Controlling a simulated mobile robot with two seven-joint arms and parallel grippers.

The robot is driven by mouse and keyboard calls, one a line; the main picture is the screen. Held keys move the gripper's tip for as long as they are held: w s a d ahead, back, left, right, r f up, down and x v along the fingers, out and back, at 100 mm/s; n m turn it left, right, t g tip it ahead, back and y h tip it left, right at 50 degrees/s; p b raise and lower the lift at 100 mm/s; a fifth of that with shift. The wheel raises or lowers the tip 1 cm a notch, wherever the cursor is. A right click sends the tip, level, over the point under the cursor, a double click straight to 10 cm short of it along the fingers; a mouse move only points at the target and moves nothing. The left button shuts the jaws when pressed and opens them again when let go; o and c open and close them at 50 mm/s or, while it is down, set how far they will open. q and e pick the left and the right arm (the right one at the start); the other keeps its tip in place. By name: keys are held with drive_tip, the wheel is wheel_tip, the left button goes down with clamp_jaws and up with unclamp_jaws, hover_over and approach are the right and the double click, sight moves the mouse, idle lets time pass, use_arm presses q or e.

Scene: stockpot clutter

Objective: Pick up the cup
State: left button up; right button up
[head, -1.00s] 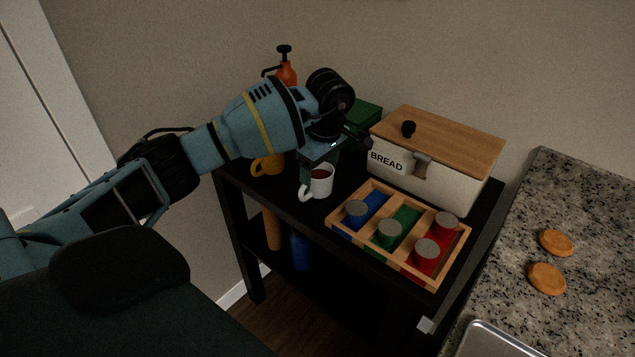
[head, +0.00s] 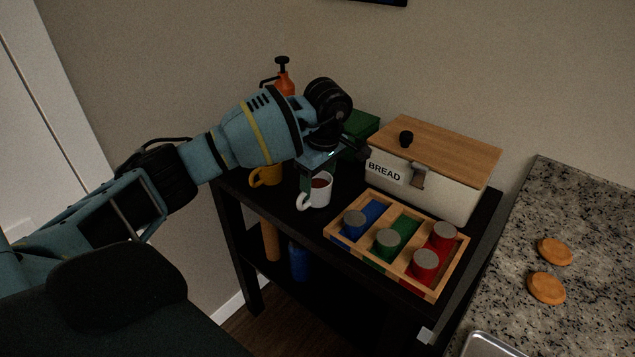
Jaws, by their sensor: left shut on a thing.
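A white cup (head: 316,195) with a reddish-brown inside and its handle to the left is at the front of the dark shelf top (head: 284,204), left of the wooden tray. It looks upright; whether its base touches the shelf top I cannot tell. My left gripper (head: 318,172) reaches down from above and is shut on the cup at its rim. The gripper's wrist hides part of what lies behind. A yellow-orange mug (head: 266,176) stands to the left of the white cup, apart from it. My right gripper is not in view.
A wooden tray (head: 333,235) with blue, green and red compartments holds several grey-topped jars. Behind it stands a bread box (head: 433,188). A green box (head: 358,127) and an orange spray bottle (head: 284,80) are at the back. A granite counter (head: 590,240) is at right.

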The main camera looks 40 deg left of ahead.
use_arm(q)
drive_tip(key=shift+r, duration=1.15)
drive_tip(key=shift+s+d+r, duration=0.1)
drive_tip(key=shift+s+r, duration=0.3)
drive_tip(key=shift+r, duration=0.05)
drive_tip(key=s+d+r, duration=0.1)
drive_tip(key=s+d, duration=0.2)
drive_tip(key=s, duration=1.1)
drive_tip(key=shift+s+r+b, duration=0.2)
drive_tip(key=shift+s+b, duration=0.15)
drive_tip(key=shift+s, duration=0.1)
drive_tip(key=shift+d, duration=0.1)
